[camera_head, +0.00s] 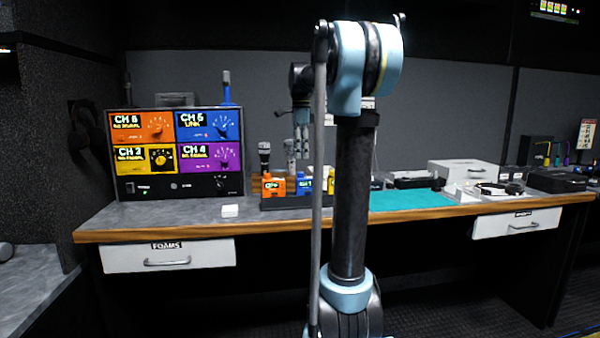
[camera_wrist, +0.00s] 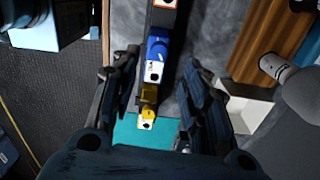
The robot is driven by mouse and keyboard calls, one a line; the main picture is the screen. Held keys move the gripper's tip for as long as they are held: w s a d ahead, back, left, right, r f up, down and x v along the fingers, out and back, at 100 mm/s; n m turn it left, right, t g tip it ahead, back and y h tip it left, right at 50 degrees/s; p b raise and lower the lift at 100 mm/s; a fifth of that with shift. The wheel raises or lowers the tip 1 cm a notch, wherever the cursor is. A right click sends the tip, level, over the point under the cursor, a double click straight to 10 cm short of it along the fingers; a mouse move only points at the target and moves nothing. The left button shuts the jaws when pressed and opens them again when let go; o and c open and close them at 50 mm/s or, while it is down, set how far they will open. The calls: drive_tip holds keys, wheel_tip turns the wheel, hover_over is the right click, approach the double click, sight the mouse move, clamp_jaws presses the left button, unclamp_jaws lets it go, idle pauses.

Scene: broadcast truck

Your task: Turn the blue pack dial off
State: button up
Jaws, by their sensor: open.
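The blue pack (camera_head: 302,185) stands in a dark tray (camera_head: 285,203) on the bench, between an orange pack (camera_head: 273,187) and a yellow pack (camera_head: 331,181). In the wrist view the blue pack (camera_wrist: 157,50) lies between my fingers, with a white patch bearing a dark mark on it. Its dial setting is too small to read. The yellow pack (camera_wrist: 148,97) is below it and part of the orange pack (camera_wrist: 165,3) is at the top edge. My gripper (camera_head: 302,151) hangs above the packs, open and empty; its spread fingers show in the wrist view (camera_wrist: 162,62).
A receiver rack (camera_head: 180,190) with coloured channel panels stands at the left. A microphone (camera_head: 264,155) stands behind the packs. A teal mat (camera_head: 410,199) and white boxes lie to the right.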

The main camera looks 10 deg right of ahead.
sight(301, 175)
wheel_tip(301, 175, down, 7)
drive_tip(key=shift+f, duration=0.2)
idle(0.3)
clamp_jaws()
